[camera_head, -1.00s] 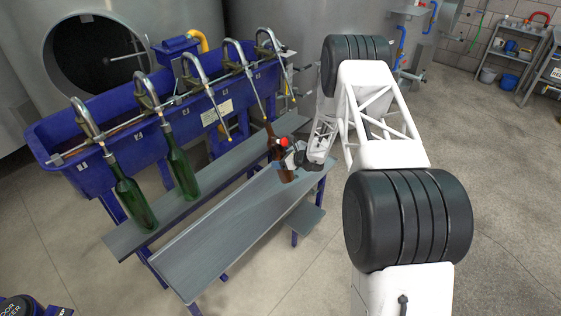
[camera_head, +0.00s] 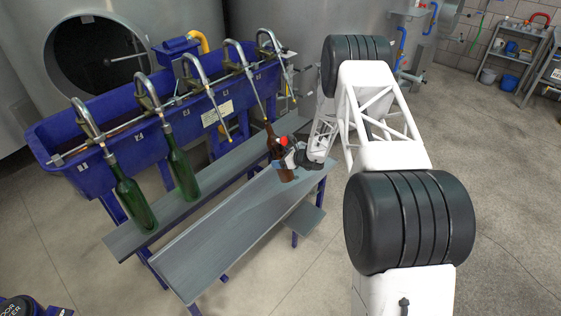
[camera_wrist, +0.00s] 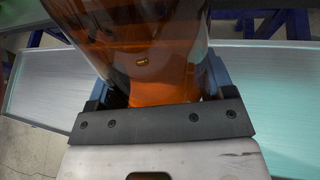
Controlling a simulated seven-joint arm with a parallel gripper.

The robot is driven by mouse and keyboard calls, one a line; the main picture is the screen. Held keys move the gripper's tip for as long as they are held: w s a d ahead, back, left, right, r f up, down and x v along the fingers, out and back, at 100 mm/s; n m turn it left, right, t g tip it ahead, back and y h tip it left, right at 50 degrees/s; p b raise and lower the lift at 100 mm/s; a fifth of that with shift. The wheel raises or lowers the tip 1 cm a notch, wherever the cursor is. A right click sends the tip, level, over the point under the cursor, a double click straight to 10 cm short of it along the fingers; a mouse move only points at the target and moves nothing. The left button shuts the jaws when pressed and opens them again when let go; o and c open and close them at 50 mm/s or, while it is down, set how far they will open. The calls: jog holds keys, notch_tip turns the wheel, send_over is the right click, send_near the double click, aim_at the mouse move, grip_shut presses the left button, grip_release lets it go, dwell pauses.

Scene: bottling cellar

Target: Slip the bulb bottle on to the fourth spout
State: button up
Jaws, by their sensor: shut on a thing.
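The brown bulb bottle (camera_head: 276,152) is held by my gripper (camera_head: 289,156) above the front shelf, its neck up and leaning slightly left. In the wrist view the amber glass of the bottle (camera_wrist: 150,50) fills the space between the jaws, which are shut on it. The fourth spout (camera_head: 250,80), counted from the left, hangs down with its tip at the bottle's mouth. I cannot tell whether the tip is inside the neck or just in front of it.
Green bottles hang on the first spout (camera_head: 134,205) and second spout (camera_head: 181,170). The third spout (camera_head: 212,98) and fifth spout (camera_head: 278,52) are empty. The blue trough (camera_head: 110,150) stands behind. The grey front shelf (camera_head: 215,235) is clear at left.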

aim_at(269, 122)
jog(key=shift+w+a+r, duration=0.95)
jog(key=shift+r, duration=1.85)
jog(key=shift+w+a+r, duration=0.9)
jog(key=shift+r, duration=1.95)
jog(key=shift+w+a+r, duration=0.95)
jog(key=shift+r, duration=1.85)
jog(key=shift+w+a+f, duration=0.45)
jog(key=shift+f, duration=0.1)
jog(key=shift+w+a+f+n+t+y, duration=0.15)
jog(key=shift+w+a+f+t+y, duration=0.45)
jog(key=shift+w+a, duration=0.3)
jog(key=shift+w+a+f+n+t+y, duration=0.15)
jog(key=shift+w+a+f+t+y, duration=0.25)
jog(key=shift+w+a+f+y, duration=0.4)
jog(key=shift+f, duration=0.15)
